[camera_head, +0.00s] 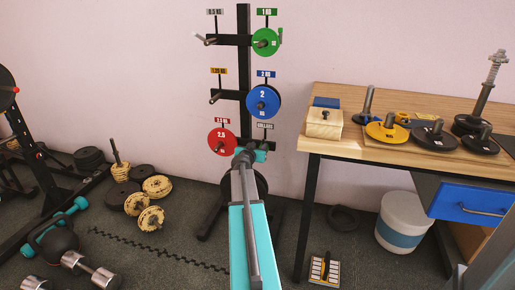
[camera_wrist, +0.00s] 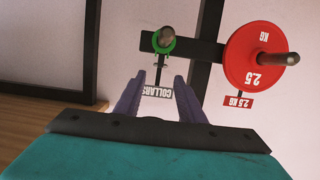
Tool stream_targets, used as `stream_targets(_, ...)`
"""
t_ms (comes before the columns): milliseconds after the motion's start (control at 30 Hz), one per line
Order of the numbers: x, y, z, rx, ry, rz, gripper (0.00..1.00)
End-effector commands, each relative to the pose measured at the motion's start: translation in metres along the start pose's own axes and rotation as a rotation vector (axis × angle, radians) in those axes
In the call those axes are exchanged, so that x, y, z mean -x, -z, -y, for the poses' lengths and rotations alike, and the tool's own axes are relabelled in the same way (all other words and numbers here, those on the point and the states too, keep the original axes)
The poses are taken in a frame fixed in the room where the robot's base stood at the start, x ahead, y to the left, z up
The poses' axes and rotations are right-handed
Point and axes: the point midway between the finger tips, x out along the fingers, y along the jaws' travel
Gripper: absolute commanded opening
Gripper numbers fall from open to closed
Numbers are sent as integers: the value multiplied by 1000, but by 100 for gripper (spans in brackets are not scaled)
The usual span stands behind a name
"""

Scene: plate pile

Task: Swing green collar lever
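The green collar (camera_wrist: 156,43) is a small ring around a grey peg in the wrist view, ahead of my gripper. Its lever is too small to tell apart from the ring. A "COLLARS" label (camera_wrist: 158,92) shows upside down there, seen between my fingers. My gripper (camera_wrist: 156,79) is open, with its two dark fingers apart and nothing between them. The fingertips are short of the collar in the picture, and I see no contact. In the head view my gripper (camera_head: 246,156) is at the rack's lowest right peg, where my arm largely hides the collar.
The red 2.5 plate (camera_wrist: 256,56) hangs on the neighbouring peg. Above are a blue plate (camera_head: 263,102) and a green plate (camera_head: 265,41). A wooden workbench (camera_head: 342,147) with weights stands to the right. Dumbbells and plates lie on the floor at left.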

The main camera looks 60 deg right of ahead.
Motion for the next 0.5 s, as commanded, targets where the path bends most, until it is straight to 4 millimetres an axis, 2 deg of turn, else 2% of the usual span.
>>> stream_targets(500,-28,1,1,0,0,1,36)
